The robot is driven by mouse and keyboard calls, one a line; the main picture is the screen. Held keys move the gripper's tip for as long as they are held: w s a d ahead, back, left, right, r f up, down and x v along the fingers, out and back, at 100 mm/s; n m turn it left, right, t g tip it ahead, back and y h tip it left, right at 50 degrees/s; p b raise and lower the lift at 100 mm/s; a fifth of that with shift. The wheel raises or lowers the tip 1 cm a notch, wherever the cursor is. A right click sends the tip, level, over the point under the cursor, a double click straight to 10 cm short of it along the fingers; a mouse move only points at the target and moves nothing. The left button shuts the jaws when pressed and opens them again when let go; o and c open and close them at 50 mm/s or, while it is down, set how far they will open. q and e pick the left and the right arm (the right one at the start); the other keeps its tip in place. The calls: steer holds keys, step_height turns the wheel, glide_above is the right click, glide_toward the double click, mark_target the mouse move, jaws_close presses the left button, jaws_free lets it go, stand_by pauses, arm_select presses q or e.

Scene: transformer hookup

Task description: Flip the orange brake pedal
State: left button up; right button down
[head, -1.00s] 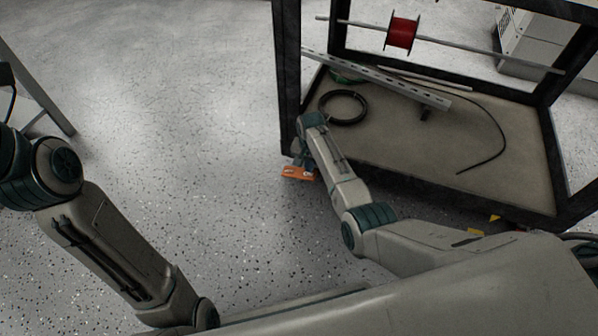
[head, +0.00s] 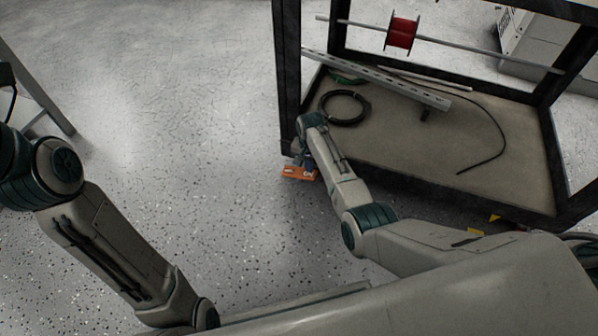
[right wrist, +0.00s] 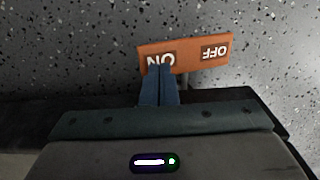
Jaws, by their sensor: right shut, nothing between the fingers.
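The orange brake pedal (head: 299,173) sits low at the near left corner post of the black cart frame. In the right wrist view the pedal (right wrist: 190,55) shows the words ON and OFF, upside down. My right gripper (right wrist: 160,68) is shut and empty, with its blue fingertips over the ON end and partly covering that word. I cannot tell whether the tips press on it. In the head view the right gripper (head: 308,166) is small and mostly behind my wrist. My left arm is at the left, and its gripper is not in view.
The cart's shelf (head: 480,130) holds a black cable coil (head: 343,107), a slotted metal bar (head: 400,85) and a loose black cable. A red spool (head: 402,33) hangs on a rod above. The speckled floor (head: 190,130) left of the cart is clear.

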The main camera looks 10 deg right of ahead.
steer(key=shift+f+b, duration=0.5)
steer(key=shift+f, duration=0.3)
stand_by(0.4)
